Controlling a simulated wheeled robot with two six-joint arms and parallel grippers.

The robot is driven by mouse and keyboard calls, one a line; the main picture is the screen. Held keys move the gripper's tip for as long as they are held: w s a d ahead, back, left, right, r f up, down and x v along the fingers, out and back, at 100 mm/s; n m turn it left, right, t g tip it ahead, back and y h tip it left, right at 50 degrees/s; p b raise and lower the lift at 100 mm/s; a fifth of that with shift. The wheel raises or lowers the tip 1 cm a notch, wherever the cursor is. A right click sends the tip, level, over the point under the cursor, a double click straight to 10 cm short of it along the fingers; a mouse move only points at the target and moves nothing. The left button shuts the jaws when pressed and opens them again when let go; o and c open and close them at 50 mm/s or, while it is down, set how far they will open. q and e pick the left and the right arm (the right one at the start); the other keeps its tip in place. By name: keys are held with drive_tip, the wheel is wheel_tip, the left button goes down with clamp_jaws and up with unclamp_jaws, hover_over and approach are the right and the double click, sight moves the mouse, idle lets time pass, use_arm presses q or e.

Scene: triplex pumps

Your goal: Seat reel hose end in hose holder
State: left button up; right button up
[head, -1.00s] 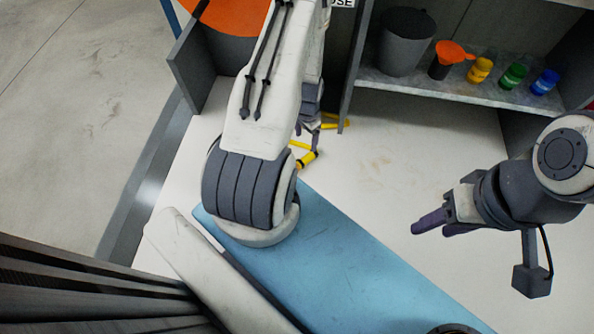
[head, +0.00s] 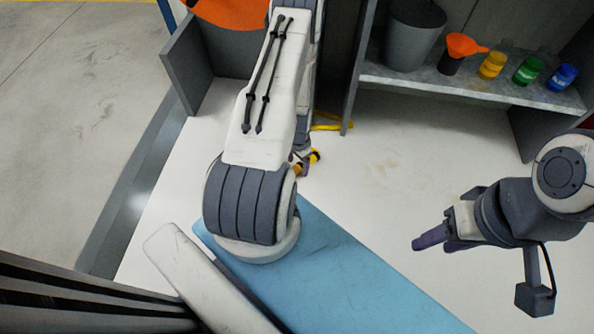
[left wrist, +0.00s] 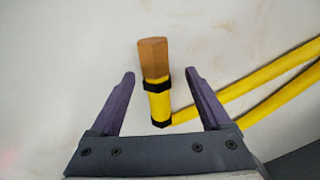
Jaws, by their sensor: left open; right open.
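The reel hose end has a brass-coloured hex tip, a yellow body and black bands. It lies on the pale surface in the left wrist view (left wrist: 156,82), between the two purple fingers of my open left gripper (left wrist: 160,76), with a gap on each side. In the head view the hose end (head: 314,157) is partly covered by my left gripper (head: 303,160), itself largely hidden by my arm. My right gripper (head: 420,242) is open and empty at the right. I cannot make out the hose holder.
The yellow hose (left wrist: 270,85) runs off right in the wrist view. An orange reel (head: 230,12) is at the top. A shelf (head: 440,80) holds a grey bucket (head: 414,38), an orange funnel (head: 462,46) and small coloured jars. A blue panel (head: 340,270) lies in front.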

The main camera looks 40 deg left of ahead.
use_arm(q)
drive_tip(key=shift+f, duration=0.7)
use_arm(e)
drive_tip(key=shift+f, duration=0.5)
use_arm(q)
drive_tip(key=shift+r, duration=0.1)
clamp_jaws()
drive_tip(key=shift+r+p, duration=0.5)
drive_tip(key=shift+r, duration=0.1)
wheel_tip(320, 180, up, 4)
drive_tip(key=p, duration=0.3)
drive_tip(key=shift+f, duration=0.1)
drive_tip(key=s+d+r+p, duration=0.6)
drive_tip(key=s+d, duration=0.2)
drive_tip(key=shift+d+p, duration=0.2)
drive_tip(key=shift+p, duration=0.2)
use_arm(e)
wheel_tip(320, 180, up, 11)
